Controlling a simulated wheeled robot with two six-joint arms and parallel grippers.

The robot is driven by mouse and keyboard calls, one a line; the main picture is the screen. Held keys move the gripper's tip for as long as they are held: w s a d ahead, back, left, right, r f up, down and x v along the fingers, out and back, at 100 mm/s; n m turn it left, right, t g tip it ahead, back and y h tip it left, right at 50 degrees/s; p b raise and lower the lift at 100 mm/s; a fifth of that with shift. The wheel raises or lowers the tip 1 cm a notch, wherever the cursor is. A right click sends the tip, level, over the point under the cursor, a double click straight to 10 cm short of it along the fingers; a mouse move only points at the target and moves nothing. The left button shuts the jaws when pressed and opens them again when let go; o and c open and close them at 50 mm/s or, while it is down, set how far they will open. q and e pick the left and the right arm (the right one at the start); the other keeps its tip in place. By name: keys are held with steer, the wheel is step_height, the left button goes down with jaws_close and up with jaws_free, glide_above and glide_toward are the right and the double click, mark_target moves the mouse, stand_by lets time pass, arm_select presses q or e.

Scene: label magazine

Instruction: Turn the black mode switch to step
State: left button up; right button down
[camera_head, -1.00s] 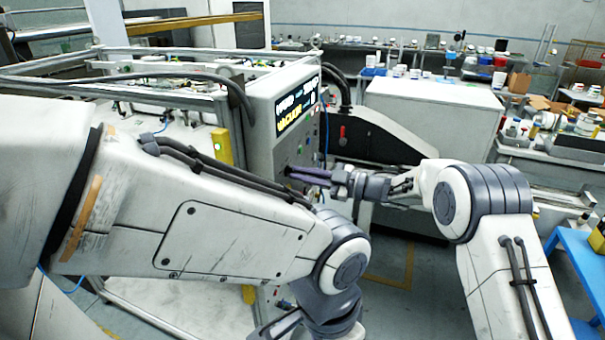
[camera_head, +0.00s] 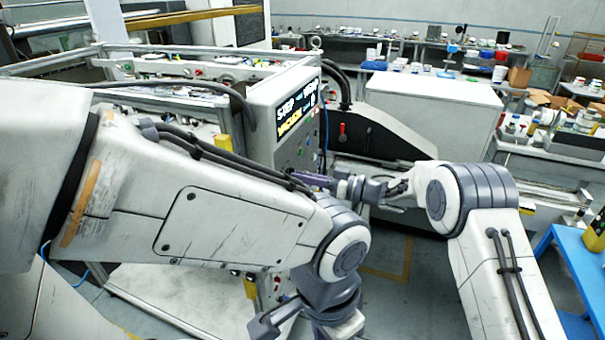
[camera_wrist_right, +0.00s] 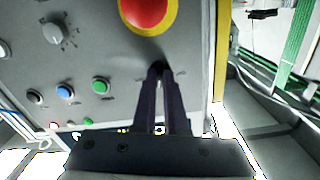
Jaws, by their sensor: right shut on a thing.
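The black mode switch (camera_wrist_right: 158,66) is mostly hidden between my right fingertips in the right wrist view, just below a red emergency button on a yellow ring (camera_wrist_right: 148,12). My right gripper (camera_wrist_right: 160,72) is shut on the switch, its dark fingers pointing at the panel. In the head view the right gripper (camera_head: 298,176) reaches the panel from the right. The display (camera_head: 297,104) above reads STEP at the upper left, with VACUUM in yellow below. The switch's pointer direction is hidden. My left gripper (camera_head: 272,322) is low at the bottom, away from the panel; its jaws are unclear.
The grey control panel (camera_wrist_right: 110,60) also carries a grey rotary knob (camera_wrist_right: 60,33), a green button (camera_wrist_right: 101,85) and a blue button (camera_wrist_right: 65,91). My left arm crosses in front of the machine. A blue stand (camera_head: 575,262) is at the right.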

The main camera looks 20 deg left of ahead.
steer(key=shift+m, duration=0.6)
steer(key=c, duration=1)
jaws_free()
steer(key=shift+o, duration=0.2)
steer(key=shift+d, duration=0.1)
steer(key=d+b, duration=0.4)
steer(key=d, duration=0.6)
steer(key=shift+s+d, duration=0.15)
steer(key=shift+s, duration=0.05)
